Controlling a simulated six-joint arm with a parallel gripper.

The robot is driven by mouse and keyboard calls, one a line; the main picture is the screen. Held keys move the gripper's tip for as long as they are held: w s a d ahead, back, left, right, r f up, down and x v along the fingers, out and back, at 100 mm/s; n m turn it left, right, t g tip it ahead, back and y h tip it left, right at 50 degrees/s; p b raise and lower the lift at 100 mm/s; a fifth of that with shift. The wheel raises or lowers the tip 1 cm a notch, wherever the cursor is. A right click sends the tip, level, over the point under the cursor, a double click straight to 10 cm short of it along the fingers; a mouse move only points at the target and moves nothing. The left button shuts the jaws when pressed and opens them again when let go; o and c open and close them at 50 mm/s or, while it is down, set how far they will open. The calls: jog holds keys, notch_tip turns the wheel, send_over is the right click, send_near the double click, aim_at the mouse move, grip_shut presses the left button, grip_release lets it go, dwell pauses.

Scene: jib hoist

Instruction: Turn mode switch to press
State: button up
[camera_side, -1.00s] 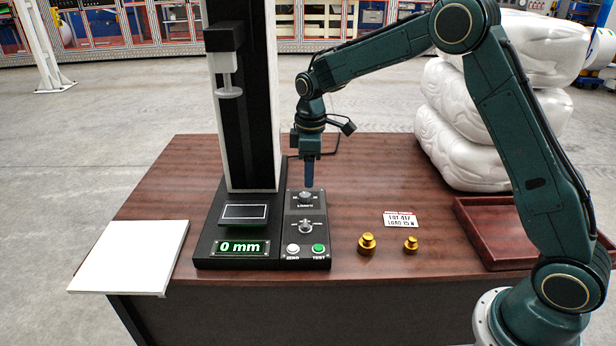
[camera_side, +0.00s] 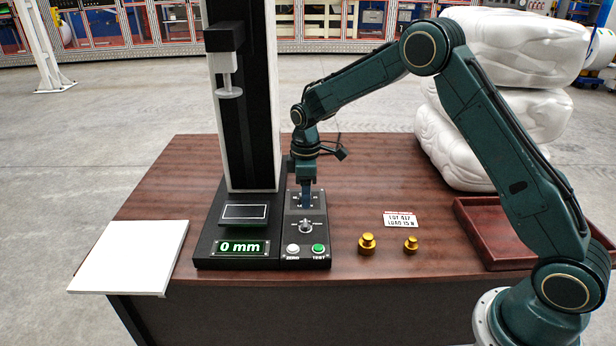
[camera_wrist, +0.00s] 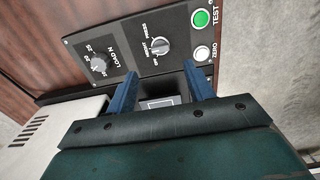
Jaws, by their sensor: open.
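The mode switch (camera_side: 305,227) is a grey knob on the black control panel (camera_side: 318,244), below the load knob. In the wrist view the mode switch (camera_wrist: 159,46) sits beside small white labels, one reading PRESS; its exact pointing is hard to tell. My gripper (camera_side: 306,205) points down above the panel, apart from the mode switch, and covers the load knob in the side view. In the wrist view my gripper (camera_wrist: 161,70) is open, its two blue fingers spread, with the mode switch just beyond the gap. The load knob (camera_wrist: 99,65) lies left of the fingers there.
A green TEST button (camera_side: 318,248) and white ZERO button (camera_side: 293,249) sit near the mode switch. The tall test stand (camera_side: 240,120) rises close on the left. Two brass weights (camera_side: 367,244), a label card (camera_side: 400,220) and a wooden tray (camera_side: 480,240) are right.

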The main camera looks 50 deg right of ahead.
aim_at(306, 223)
notch_tip(306, 223, down, 9)
jog(key=shift+f, duration=0.2)
dwell(0.3)
jog(key=shift+c, duration=0.2)
jog(key=c, duration=0.9)
